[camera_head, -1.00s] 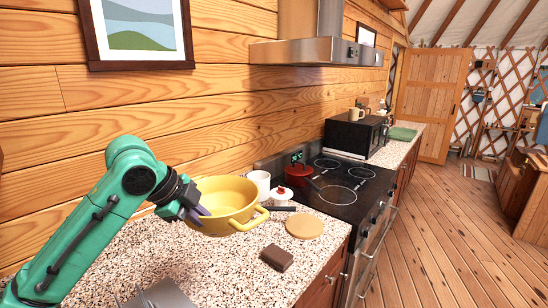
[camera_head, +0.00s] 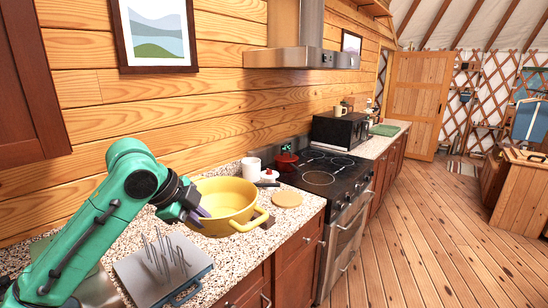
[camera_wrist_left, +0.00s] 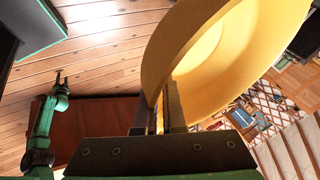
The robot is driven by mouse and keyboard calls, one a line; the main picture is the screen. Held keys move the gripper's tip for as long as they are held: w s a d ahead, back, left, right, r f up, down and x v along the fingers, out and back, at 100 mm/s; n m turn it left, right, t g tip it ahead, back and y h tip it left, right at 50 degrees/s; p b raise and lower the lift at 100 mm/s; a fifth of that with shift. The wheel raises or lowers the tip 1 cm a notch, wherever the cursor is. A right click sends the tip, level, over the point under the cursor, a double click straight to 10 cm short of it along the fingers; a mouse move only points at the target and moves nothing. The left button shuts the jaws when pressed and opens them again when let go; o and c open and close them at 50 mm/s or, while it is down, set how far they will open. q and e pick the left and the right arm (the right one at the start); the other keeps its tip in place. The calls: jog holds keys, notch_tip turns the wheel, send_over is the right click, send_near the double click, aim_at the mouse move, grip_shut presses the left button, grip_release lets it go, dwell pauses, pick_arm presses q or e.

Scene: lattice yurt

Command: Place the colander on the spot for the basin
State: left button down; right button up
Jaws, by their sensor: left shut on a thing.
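The yellow colander (camera_head: 222,222) has loop handles and is roughly upright, held above the speckled counter (camera_head: 211,256). My left gripper (camera_head: 203,212) is shut on its near-left side. In the left wrist view the colander's wall (camera_wrist_left: 190,45) passes between the fingers of the left gripper (camera_wrist_left: 160,110) and fills the upper middle. My right gripper (camera_wrist_left: 62,80) shows small at the left of the wrist view, empty, fingers apart. I cannot make out a marked spot for the basin; the colander hides part of the counter.
A grey rack with upright prongs (camera_head: 160,270) stands at the lower left. A dark brown block (camera_head: 267,219) is partly behind the colander. A round tan board (camera_head: 287,199), white mug (camera_head: 249,168) and red pot (camera_head: 286,160) are beyond it. Open floor (camera_head: 425,235) lies right.

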pick_arm(q)
jog(key=shift+s+d+f, duration=0.1)
jog(key=shift+f, duration=0.5)
notch_tip(320, 180, down, 18)
jog(key=s+n+t+y, duration=0.2)
jog(key=n+y, duration=0.3)
jog(key=n, duration=0.4)
jog(key=s+a+f+n+g+y, duration=0.1)
jog(key=s+a+f+n+y, duration=0.15)
jog(key=s+n, duration=0.4)
jog(key=s+a+f+n+g+y, duration=0.1)
jog(key=s+f+n+g+y, duration=0.15)
jog(key=s+f+n, duration=0.35)
notch_tip(320, 180, down, 8)
jog(key=s+b, duration=0.1)
jog(key=b, duration=0.9)
jog(key=shift+s+d+m+t, duration=0.15)
jog(key=shift+d+m+t, duration=0.05)
jog(key=shift+m+t, duration=0.15)
pick_arm(e)
notch_tip(320, 180, down, 10)
jog(key=shift+w+a, duration=0.15)
jog(key=shift+w, duration=0.3)
pick_arm(q)
jog(key=shift+r+y, duration=0.1)
jog(key=shift+y, duration=0.2)
